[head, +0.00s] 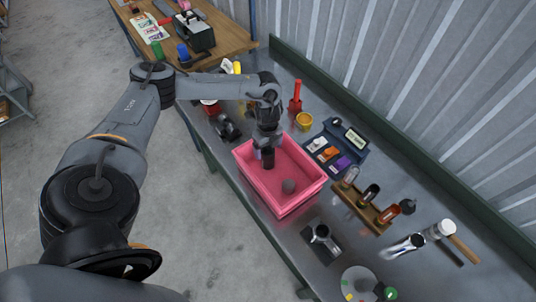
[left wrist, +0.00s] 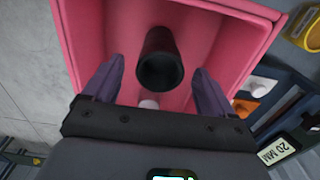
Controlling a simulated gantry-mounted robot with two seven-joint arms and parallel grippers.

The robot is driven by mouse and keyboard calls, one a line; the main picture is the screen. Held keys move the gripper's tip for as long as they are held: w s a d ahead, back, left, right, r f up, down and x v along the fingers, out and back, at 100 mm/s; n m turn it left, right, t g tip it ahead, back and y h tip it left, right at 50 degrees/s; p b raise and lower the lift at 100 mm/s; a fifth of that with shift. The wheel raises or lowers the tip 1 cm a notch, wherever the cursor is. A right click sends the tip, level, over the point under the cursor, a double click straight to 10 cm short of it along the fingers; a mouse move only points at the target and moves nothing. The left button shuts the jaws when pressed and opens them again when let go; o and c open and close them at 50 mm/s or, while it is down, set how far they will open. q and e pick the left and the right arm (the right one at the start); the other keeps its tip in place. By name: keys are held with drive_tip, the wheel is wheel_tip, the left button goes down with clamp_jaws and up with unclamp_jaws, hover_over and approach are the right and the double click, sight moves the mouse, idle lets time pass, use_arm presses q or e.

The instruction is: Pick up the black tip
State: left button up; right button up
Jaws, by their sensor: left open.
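The black tip (left wrist: 160,62) is a dark hollow cylinder inside the pink bin (left wrist: 82,35). In the left wrist view its round open end faces the camera, between and beyond the two purple fingers. My left gripper (left wrist: 157,82) is open, with a gap on both sides of the tip. In the head view my left gripper (head: 263,158) points down into the pink bin (head: 285,205), and the dark tip is hard to tell from it there. My right gripper is not in view.
A blue tray (head: 338,148) with coloured pieces stands behind the bin, and a yellow cup (head: 304,121) behind it to the left. A wooden rack (head: 365,205) with metal pieces is to the right. A red-based tool (head: 295,103) stands at the back.

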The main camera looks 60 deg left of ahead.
use_arm(q)
drive_tip(key=shift+f, duration=2.6)
drive_tip(key=c, duration=1.1)
drive_tip(key=shift+r, duration=0.1)
